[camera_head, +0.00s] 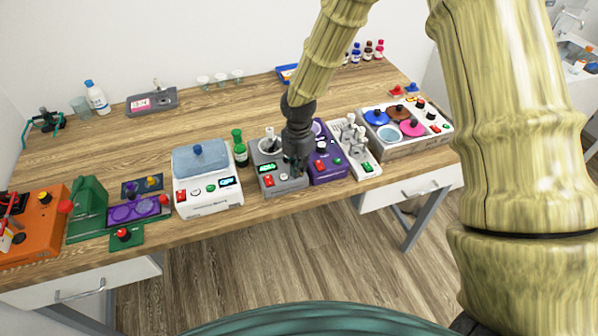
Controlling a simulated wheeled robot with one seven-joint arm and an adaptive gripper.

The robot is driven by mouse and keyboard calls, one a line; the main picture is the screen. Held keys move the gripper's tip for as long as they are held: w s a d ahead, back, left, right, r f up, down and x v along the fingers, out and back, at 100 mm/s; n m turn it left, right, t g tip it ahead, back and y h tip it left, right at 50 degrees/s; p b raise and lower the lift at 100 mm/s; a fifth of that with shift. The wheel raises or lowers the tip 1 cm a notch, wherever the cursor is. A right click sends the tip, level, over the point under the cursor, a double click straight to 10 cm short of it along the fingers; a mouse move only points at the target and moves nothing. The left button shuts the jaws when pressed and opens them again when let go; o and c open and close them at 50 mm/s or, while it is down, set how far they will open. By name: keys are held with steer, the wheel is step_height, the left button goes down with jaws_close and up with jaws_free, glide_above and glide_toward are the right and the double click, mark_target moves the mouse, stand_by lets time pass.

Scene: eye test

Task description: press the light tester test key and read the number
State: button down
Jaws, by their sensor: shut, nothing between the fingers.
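A grey bench device (263,158) with a small lit green display (267,168), a red switch (268,181) and a round dark well on top stands near the table's front edge. It may be the light tester, but no label is readable. My gripper (294,168) is shut and empty, pointing down at the right front part of this device. It hides part of the front panel, including any key under the fingertips. I cannot tell whether the fingertips touch the panel. The display's digits are too small to read.
A white device with a blue lid (200,160) and a green bottle (239,148) stand to the left. A purple device (329,160) is close on the right, then a white-grey one (358,152). The wooden table (150,135) is clear behind the left devices.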

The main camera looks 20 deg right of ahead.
steer(key=shift+r, duration=0.15)
step_height(320, 180, up, 8)
steer(key=p, duration=0.6)
stand_by(0.5)
steer(key=s+a+f+m+y, duration=0.2)
steer(key=s+f+m, duration=0.9)
steer(key=s+f, duration=0.5)
steer(key=s+d+f+m+h, duration=0.1)
steer(key=s+d+f+m, duration=0.15)
steer(key=s+m, duration=0.35)
steer(key=s+d+f+m, duration=0.1)
steer(key=s+f+m, duration=0.2)
steer(key=s, duration=0.5)
steer(key=s+d+f+m+h, duration=0.1)
steer(key=s+d+f+m, duration=0.15)
steer(key=s+m, duration=0.35)
step_height(320, 180, down, 12)
steer(key=n+b, duration=0.1)
steer(key=b, duration=1.1)
steer(key=shift+s+a+b, duration=0.15)
steer(key=shift+a+b, duration=0.1)
steer(key=shift+b, duration=0.15)
